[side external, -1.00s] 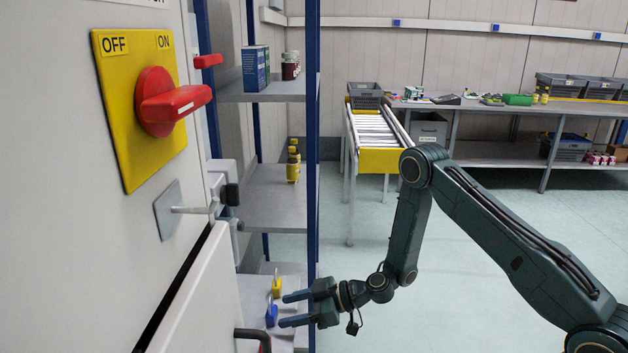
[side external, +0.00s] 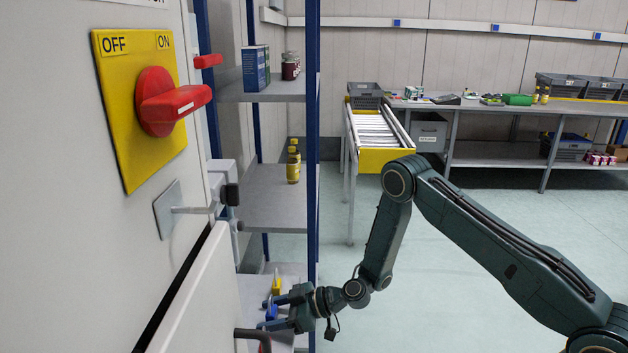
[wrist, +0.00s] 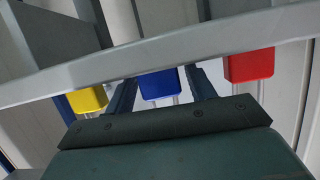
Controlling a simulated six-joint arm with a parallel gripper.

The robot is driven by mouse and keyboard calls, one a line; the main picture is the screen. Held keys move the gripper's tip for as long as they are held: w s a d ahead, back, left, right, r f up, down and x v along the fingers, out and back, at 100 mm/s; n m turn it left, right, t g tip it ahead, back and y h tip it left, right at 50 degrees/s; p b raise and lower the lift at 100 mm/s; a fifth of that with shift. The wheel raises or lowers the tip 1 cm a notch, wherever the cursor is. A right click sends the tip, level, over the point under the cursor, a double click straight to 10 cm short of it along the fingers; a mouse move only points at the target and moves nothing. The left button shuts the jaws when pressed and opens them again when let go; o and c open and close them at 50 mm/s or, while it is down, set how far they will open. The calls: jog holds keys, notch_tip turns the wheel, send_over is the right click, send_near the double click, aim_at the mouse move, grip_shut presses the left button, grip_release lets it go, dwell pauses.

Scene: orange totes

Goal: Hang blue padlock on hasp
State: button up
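The blue padlock (side external: 271,312) is on the lower shelf area at the left, partly hidden by my gripper. In the wrist view its blue body (wrist: 160,84) lies between my two fingers, with a small gap on each side. My gripper (side external: 266,314) is open around it, reaching left. The hasp (side external: 196,209) is a metal fitting on the grey cabinet front, above and left of my gripper, beside a square plate (side external: 168,209).
A yellow padlock (wrist: 88,100) and a red padlock (wrist: 250,64) flank the blue one. A grey bar (wrist: 150,55) crosses the wrist view. A blue rack post (side external: 313,150) stands close to my gripper. A red rotary switch (side external: 160,100) is above the hasp.

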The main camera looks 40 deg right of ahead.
aim_at(271, 298)
jog(key=c, duration=0.7)
jog(key=shift+r, duration=0.1)
jog(key=shift+r, duration=2.45)
jog(key=shift+s+d, duration=0.1)
jog(key=shift+d, duration=0.05)
jog(key=s+d, duration=0.7)
